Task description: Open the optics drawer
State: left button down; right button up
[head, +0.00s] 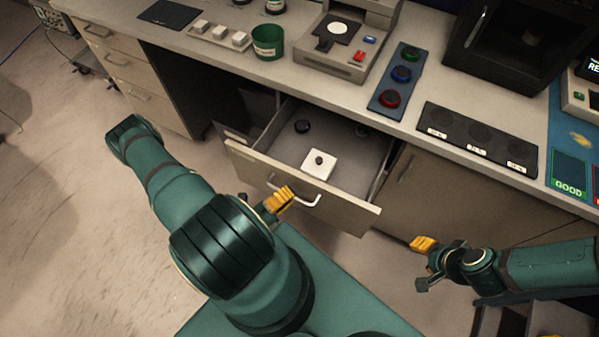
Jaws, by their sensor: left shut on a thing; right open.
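The optics drawer (250,165) is pulled out from under the counter, and its inside shows.
The counter above holds a green cup (267,42), a device with a round white plate (345,40), a panel of coloured buttons (398,78) and a black three-pad tray (477,138). A closed cabinet door (430,190) is right of the drawer. Open floor lies at left.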

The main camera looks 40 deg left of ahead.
pick_arm(q)
jog(key=shift+s+d, duration=0.2)
jog(key=shift+s, duration=0.55)
jog(key=shift+s+d, duration=0.2)
jog(key=shift+s, duration=0.5)
jog(key=shift+s+d, duration=0.2)
jog(key=shift+s, duration=0.55)
jog(key=c, duration=1)
grip_release()
jog(key=shift+s, duration=0.1)
jog(key=v, duration=1.1)
jog(key=shift+s+a, duration=0.15)
jog(key=shift+s, duration=0.25)
jog(key=shift+s, duration=0.1)
